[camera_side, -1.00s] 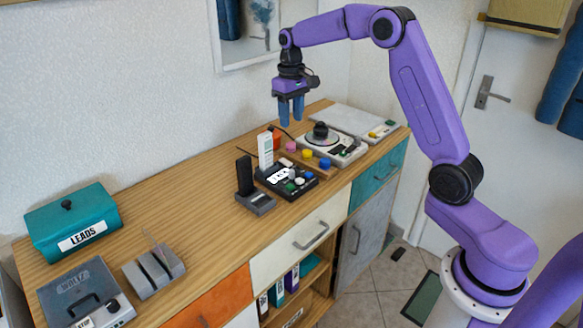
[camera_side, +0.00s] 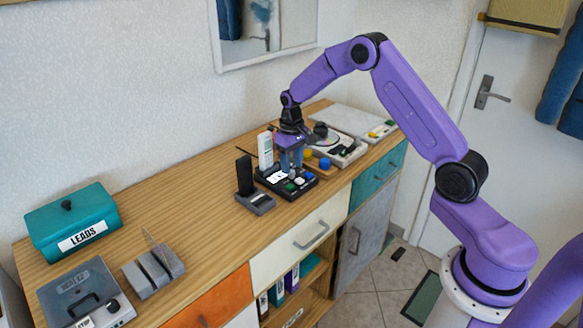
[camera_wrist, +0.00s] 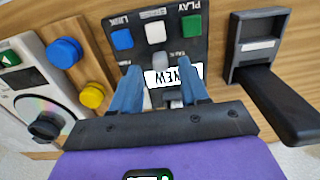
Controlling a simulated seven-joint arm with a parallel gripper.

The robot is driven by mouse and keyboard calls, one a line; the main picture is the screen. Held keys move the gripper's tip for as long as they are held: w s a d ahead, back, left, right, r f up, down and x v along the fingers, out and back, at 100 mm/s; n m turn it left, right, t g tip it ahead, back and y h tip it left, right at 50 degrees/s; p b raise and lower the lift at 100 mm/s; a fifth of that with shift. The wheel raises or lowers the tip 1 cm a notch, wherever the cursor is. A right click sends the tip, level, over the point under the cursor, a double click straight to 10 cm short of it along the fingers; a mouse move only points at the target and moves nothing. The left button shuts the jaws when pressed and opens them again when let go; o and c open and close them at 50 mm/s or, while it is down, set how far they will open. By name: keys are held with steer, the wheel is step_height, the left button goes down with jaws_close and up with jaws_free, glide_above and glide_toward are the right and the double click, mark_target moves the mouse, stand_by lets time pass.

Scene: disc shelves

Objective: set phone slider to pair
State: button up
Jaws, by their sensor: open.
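The black phone panel (camera_side: 290,192) stands on the wooden counter and fills the top middle of the wrist view (camera_wrist: 176,42). A small grey slider knob (camera_wrist: 160,61) sits on it, above a white lettered label (camera_wrist: 172,77). Small lettering flanks the knob; the left word may read PAIR, but it is too small to be sure. My gripper (camera_side: 291,172) points down low over the panel. In the wrist view my gripper (camera_wrist: 159,66) is open, with its blue fingers on either side of the knob. Whether either finger touches it is unclear.
Blue (camera_wrist: 122,39), white (camera_wrist: 155,32) and green (camera_wrist: 191,26) buttons lie beyond the knob. A white upright handset (camera_side: 265,150) and a black upright one in a grey base (camera_side: 262,203) stand close by. Blue and yellow knobs and a disc player (camera_side: 340,150) are beside the panel.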

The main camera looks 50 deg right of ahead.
mark_target(300, 173)
steer(key=shift+f, duration=1)
jaws_close()
steer(key=shift+d, duration=1.9)
jaws_free()
